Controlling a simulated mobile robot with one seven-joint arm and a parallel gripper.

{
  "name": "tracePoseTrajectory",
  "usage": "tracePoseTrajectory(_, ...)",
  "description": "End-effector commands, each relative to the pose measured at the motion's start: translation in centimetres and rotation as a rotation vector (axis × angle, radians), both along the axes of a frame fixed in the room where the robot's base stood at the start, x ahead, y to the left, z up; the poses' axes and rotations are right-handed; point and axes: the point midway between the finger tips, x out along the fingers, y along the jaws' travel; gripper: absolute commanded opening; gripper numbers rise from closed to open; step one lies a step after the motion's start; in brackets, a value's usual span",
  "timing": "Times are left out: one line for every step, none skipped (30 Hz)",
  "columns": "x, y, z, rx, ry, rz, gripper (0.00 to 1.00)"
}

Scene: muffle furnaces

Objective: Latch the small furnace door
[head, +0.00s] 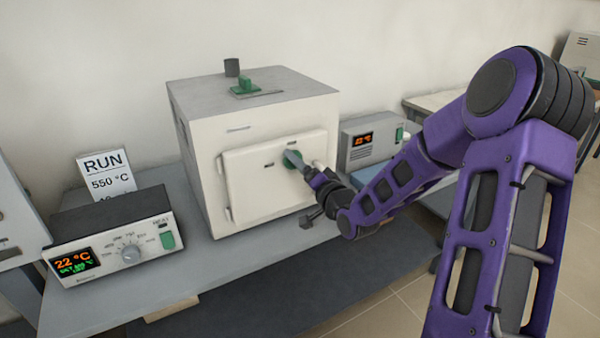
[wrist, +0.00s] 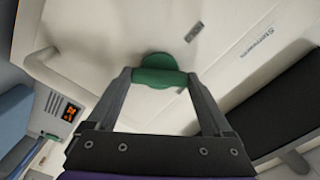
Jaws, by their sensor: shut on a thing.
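The small furnace (head: 250,130) is a pale box with a grey top, standing on the bench. Its white door (head: 250,183) lies against the front face and looks closed; I cannot tell whether it is latched. A green latch handle with a round base sits at the door's upper right; it shows in the wrist view (wrist: 155,88). My gripper (head: 296,160) reaches it from the right. In the wrist view its two fingers (wrist: 160,78) are shut on the handle's green bar, one at each end. The fingers partly hide the handle in the head view.
A controller (head: 110,240) reading 22 °C stands at front left, with a RUN 550 °C card (head: 105,175) behind it. A grey unit with an orange display (head: 370,138) stands right of the furnace. The grey bench (head: 225,262) is clear before the furnace.

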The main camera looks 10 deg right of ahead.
Motion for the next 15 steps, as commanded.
tracePoseTrajectory(0.04,0.17,-0.15,-0.045,-0.017,0.003,0.29)
tracePoseTrajectory(0.04,0.15,-0.13,-0.071,-0.027,0.002,0.29)
tracePoseTrajectory(0.04,0.14,-0.09,-0.107,-0.038,0.002,0.29)
tracePoseTrajectory(0.04,0.18,-0.07,-0.135,-0.047,0.003,0.29)
tracePoseTrajectory(0.03,0.19,-0.05,-0.162,-0.055,0.003,0.29)
tracePoseTrajectory(0.04,0.14,-0.03,-0.198,-0.067,0.002,0.29)
tracePoseTrajectory(0.03,0.15,0.00,-0.224,-0.076,0.002,0.29)
tracePoseTrajectory(0.04,0.21,0.04,-0.252,-0.085,0.003,0.29)
tracePoseTrajectory(0.03,0.15,0.04,-0.288,-0.097,0.002,0.29)
tracePoseTrajectory(0.04,0.15,0.05,-0.314,-0.105,0.002,0.29)
tracePoseTrajectory(0.04,0.20,0.06,-0.342,-0.114,0.003,0.29)
tracePoseTrajectory(0.04,0.18,0.06,-0.378,-0.125,0.002,0.29)
tracePoseTrajectory(0.03,0.15,0.08,-0.406,-0.134,0.002,0.29)
tracePoseTrajectory(0.03,0.19,0.10,-0.432,-0.142,0.002,0.29)
tracePoseTrajectory(0.04,0.18,0.11,-0.468,-0.154,0.002,0.29)
